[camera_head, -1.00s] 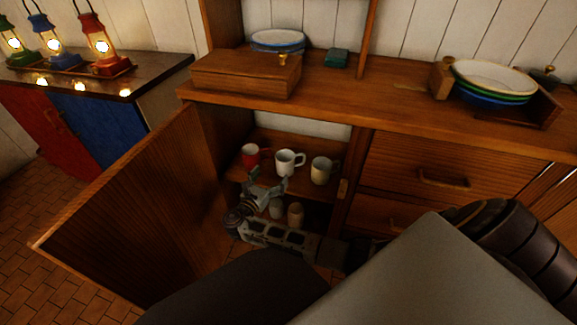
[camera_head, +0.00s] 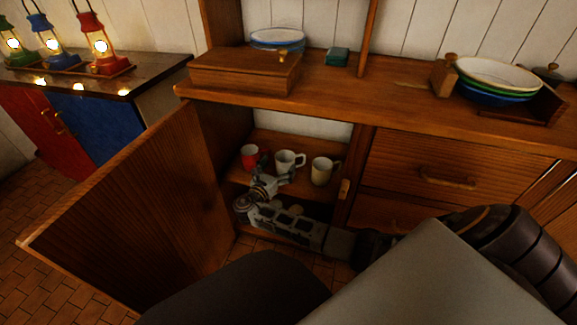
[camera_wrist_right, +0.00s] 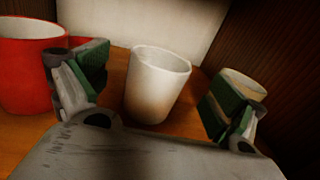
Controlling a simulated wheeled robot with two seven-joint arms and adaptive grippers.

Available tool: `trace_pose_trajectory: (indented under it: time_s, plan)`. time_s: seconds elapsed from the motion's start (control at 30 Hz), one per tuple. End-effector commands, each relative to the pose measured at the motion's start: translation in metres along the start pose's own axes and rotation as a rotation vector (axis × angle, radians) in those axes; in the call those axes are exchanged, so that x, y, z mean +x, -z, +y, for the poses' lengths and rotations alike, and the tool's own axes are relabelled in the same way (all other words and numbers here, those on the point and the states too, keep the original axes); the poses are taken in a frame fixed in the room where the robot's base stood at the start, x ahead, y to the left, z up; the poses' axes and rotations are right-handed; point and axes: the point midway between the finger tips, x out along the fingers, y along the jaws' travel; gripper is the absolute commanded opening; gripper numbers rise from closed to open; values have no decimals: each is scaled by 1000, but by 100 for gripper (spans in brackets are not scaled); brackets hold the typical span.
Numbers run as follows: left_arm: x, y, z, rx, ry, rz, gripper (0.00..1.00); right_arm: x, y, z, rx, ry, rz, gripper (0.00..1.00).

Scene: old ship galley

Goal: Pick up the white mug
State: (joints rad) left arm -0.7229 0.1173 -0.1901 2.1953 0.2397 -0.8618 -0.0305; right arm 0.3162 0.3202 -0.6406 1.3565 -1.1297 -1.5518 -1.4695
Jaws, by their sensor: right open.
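The white mug (camera_head: 287,161) stands upright on the cupboard shelf, between a red mug (camera_head: 250,156) and a cream mug (camera_head: 321,171). In the right wrist view the white mug (camera_wrist_right: 157,85) sits between and beyond my open fingers. My right gripper (camera_head: 272,181) is open and empty, just in front of the white mug at shelf height. In the wrist view the left finger is close to the red mug (camera_wrist_right: 30,65), and the right finger partly hides the cream mug (camera_wrist_right: 243,84). My left gripper is not in view.
The open cupboard door (camera_head: 130,215) stands to the left of my right arm. The drawers (camera_head: 450,180) and cupboard side bound the opening on the right. More cups on the lower shelf are mostly hidden by my right arm. A wooden box (camera_head: 243,76) sits on the countertop.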

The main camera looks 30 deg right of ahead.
Motion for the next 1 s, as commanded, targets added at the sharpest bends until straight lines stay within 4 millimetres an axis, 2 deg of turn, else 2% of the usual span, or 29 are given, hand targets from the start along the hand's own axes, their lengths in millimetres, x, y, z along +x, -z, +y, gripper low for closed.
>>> trace_pose_trajectory:
  time_s: [0.27,0.7,1.0]
  plan:
    - [8,-4,-1,0,-9,8,33,13,3,0,0,1,-1,95]
    - [23,-13,-4,6,-29,25,33,46,4,-1,1,1,-2,95]
    - [25,-14,-3,5,-35,25,33,52,3,-1,0,0,0,95]
